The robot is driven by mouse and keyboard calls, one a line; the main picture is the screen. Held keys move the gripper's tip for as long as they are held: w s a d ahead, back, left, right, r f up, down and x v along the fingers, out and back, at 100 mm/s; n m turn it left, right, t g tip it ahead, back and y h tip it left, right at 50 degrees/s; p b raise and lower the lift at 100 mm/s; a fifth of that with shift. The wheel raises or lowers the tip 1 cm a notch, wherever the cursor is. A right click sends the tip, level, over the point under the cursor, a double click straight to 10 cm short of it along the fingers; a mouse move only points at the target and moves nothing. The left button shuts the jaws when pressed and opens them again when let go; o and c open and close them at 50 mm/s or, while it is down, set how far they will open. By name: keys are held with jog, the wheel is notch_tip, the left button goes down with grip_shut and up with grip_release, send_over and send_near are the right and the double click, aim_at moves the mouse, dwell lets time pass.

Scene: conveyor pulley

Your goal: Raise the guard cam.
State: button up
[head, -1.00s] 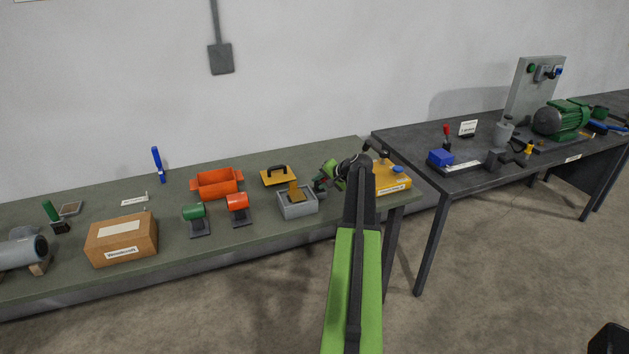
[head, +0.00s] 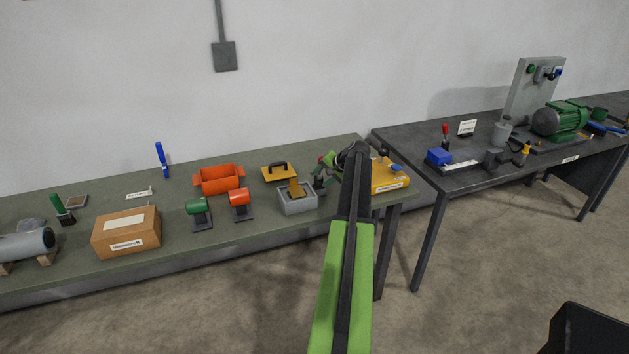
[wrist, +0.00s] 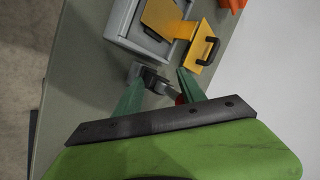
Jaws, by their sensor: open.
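I cannot tell for certain which part is the guard cam. A small dark grey bracket-like piece (wrist: 151,80) stands on the green-grey bench, beside a grey open box (wrist: 122,22). My gripper (wrist: 160,76) is open, its two green fingers pointing towards this piece, which shows between the fingertips; contact is unclear. A bit of red shows by the right finger, mostly hidden. In the head view my gripper (head: 327,160) is beyond my arm, right of the grey box (head: 298,205). A yellow part (head: 295,188) sits in the box. A yellow plate with a black handle (head: 279,173) lies behind it.
A yellow block (head: 388,181) is right of my arm. A dark table (head: 400,142) stands further right.

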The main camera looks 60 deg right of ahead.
jog(key=shift+s+d+r+h, duration=0.2)
jog(key=shift+d+r+h, duration=0.15)
jog(key=shift+d, duration=0.1)
jog(key=s+d+r+p, duration=0.1)
jog(key=s+r+p, duration=0.1)
jog(key=r+p, duration=0.7)
jog(key=s+r+p, duration=0.3)
jog(key=r+p, duration=0.6)
jog(key=p, duration=0.1)
jog(key=shift+s+d+r, duration=0.15)
jog(key=shift+d, duration=0.25)
jog(key=p+v, duration=1.2)
jog(key=v, duration=0.5)
jog(key=shift+s+d, duration=0.2)
jog(key=shift+s, duration=0.05)
